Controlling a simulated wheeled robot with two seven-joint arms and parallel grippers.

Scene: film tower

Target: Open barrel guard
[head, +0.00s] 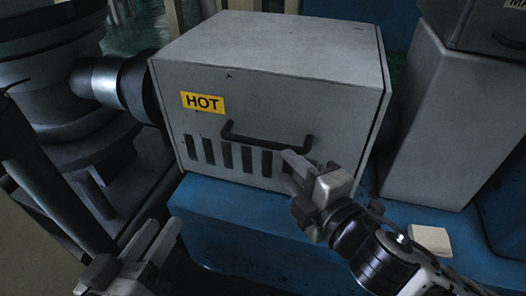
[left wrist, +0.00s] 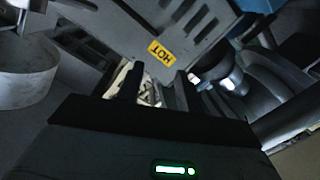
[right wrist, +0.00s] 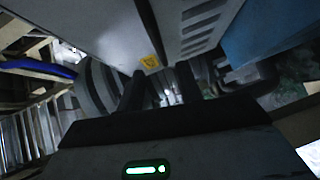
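The barrel guard (head: 270,95) is a grey box with a yellow HOT label (head: 203,103), a black bar handle (head: 262,140) and dark vent slots on its front. It stands closed over the blue machine bed. My right gripper (head: 288,168) is at the right end of the handle, in front of the guard. Its two fingers are apart in the right wrist view (right wrist: 160,88); whether it touches the handle I cannot tell. My left gripper (head: 160,236) is low and left of the guard, clear of it. Its fingers are apart and empty in the left wrist view (left wrist: 156,88).
A dark cylindrical barrel (head: 105,80) joins the guard's left side. A large round grey housing (head: 45,75) stands at far left. A tall grey cabinet (head: 440,125) stands close on the right. The blue bed (head: 235,225) runs below the guard. A small pale block (head: 429,240) lies at lower right.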

